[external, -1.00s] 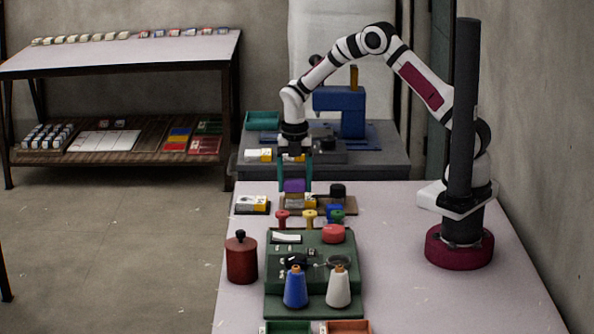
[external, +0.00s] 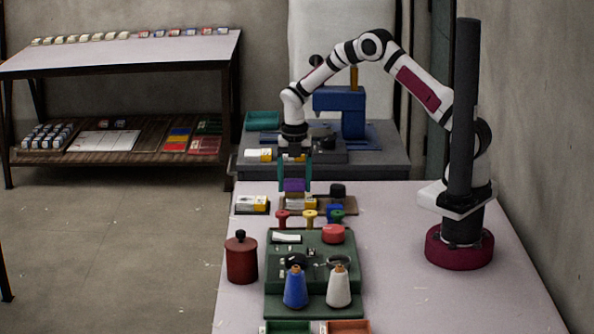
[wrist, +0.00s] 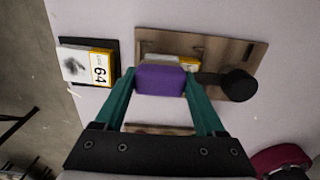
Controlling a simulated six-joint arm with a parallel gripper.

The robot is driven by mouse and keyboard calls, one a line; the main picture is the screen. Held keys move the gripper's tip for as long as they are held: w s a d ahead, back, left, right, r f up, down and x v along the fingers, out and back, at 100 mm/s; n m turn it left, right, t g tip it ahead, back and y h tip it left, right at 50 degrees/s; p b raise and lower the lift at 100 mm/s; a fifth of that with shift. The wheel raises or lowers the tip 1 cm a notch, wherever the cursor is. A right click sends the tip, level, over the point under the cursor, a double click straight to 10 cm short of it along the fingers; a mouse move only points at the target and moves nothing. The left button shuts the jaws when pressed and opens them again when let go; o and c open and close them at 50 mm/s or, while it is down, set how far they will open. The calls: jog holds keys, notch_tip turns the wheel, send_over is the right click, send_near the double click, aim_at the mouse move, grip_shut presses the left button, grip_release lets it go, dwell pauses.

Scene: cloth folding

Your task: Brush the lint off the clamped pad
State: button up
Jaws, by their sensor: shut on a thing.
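My gripper (external: 294,187) has teal fingers shut on a purple block (external: 294,184), which looks like the brush. In the wrist view, the purple block (wrist: 160,80) sits between the fingertips (wrist: 160,90). The clamped pad (external: 302,203) is pale with a yellow end and lies on a brown wooden board (external: 348,208). The block covers part of the pad (wrist: 188,62) in the wrist view. I cannot tell whether block and pad touch. A black round clamp knob (wrist: 238,84) stands on the board, right of the block. Lint on the pad is too small to make out.
A card marked 64 (wrist: 88,65) lies on a dark base left of the board. Nearer the external camera are colored spools (external: 310,216), a green fixture (external: 312,235) and a dark red canister (external: 241,258).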

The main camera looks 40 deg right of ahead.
jog(key=shift+s+a, duration=1.15)
jog(key=shift+a, duration=0.2)
jog(key=shift+w+d, duration=2)
jog(key=shift+s+a, duration=1.95)
jog(key=shift+s, duration=0.05)
notch_tip(320, 180, up, 8)
